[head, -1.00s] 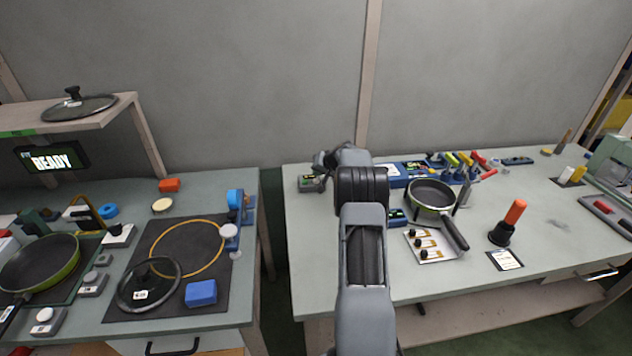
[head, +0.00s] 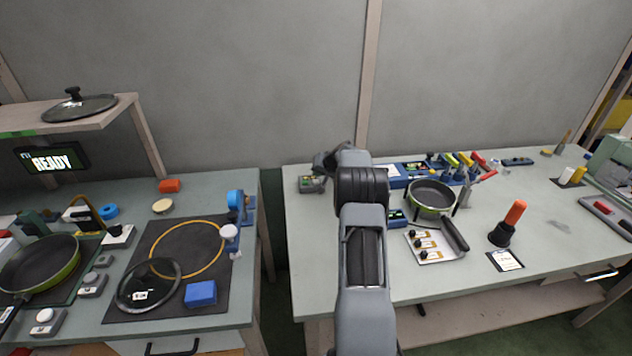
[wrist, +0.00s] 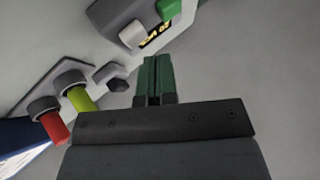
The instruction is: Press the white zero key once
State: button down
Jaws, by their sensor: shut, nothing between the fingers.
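The white key (wrist: 132,33) shows at the top of the wrist view on a grey box (wrist: 118,12), beside a green key (wrist: 170,8) and a small dark display with yellow characters. My gripper (wrist: 156,62) is shut and empty, its green fingers pressed together. In the wrist picture the fingertips are just below and right of the white key, apart from it in the picture; the exact gap is unclear. In the head view the box (head: 311,185) stands at the left back of the right table, and my arm hides part of the fingers.
Red and yellow-green knobs (wrist: 76,98) on a grey plate lie left of my gripper in the wrist view, with a dark knob (wrist: 118,84) nearby. A small pan (head: 432,196) and a blue tool rack stand right of my arm. The table's front is mostly clear.

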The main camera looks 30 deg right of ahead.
aim_at(318, 180)
jog(key=shift+f+b, duration=0.9)
jog(key=shift+b, duration=0.55)
dwell(1.2)
jog(key=shift+r, duration=0.15)
jog(key=shift+r+p, duration=0.35)
jog(key=shift+r, duration=0.4)
jog(key=shift+r+p, duration=1.3)
jog(key=shift+r, duration=1.25)
jog(key=shift+f, duration=0.1)
